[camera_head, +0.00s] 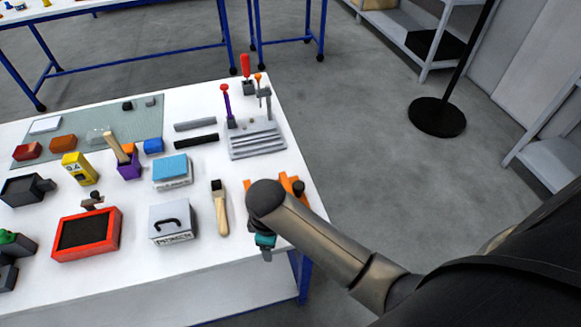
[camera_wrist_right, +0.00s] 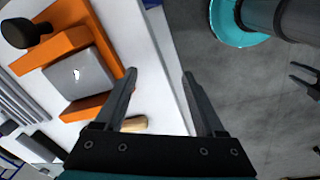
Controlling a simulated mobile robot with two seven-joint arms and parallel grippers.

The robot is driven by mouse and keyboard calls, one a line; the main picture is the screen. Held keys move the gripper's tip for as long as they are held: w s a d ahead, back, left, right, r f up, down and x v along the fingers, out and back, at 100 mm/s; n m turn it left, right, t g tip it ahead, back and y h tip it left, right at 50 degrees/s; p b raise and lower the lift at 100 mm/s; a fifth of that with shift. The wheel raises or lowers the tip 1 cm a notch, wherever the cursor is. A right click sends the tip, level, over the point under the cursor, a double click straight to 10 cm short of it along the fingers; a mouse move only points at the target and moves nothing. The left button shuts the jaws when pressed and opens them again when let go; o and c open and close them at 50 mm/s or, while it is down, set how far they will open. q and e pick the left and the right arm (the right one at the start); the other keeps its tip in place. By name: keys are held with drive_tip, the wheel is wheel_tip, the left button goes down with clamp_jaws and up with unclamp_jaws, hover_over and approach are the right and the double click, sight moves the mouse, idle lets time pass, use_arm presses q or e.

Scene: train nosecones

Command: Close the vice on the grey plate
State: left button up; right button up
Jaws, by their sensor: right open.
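The orange vice (camera_wrist_right: 62,45) is at the upper left of the wrist view, with a black knob (camera_wrist_right: 18,33) at its end. A grey plate (camera_wrist_right: 80,78) with a small white mark sits between its orange parts; I cannot tell whether both jaws touch it. In the head view the vice (camera_head: 287,182) is at the table's right edge, mostly hidden behind my right arm, and the plate is hidden. My right gripper (camera_wrist_right: 160,75) is open and empty, beside the vice over the table edge. It shows partly in the head view (camera_head: 266,254). My left gripper is not identifiable.
A wooden-handled brush (camera_head: 220,208) lies left of the vice, beside a grey box (camera_head: 172,222) with a handle. A grey ribbed rack (camera_head: 256,141) with upright tools stands behind. A red tray (camera_head: 87,233) is further left. The floor right of the table is open.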

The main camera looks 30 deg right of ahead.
drive_tip(key=w+d+r+n+h+p, duration=0.1)
drive_tip(key=w+d+r+n+h, duration=0.1)
drive_tip(key=w+r+n, duration=0.3)
drive_tip(key=n+g+h+p, duration=0.2)
approach(298, 184)
drive_tip(key=b+x, duration=0.2)
drive_tip(key=x, duration=0.7)
drive_tip(key=shift+s+b, duration=0.1)
drive_tip(key=shift+b, duration=0.3)
use_arm(q)
drive_tip(key=shift+s+a+r, duration=0.15)
drive_tip(key=shift+a, duration=0.2)
use_arm(e)
clamp_jaws()
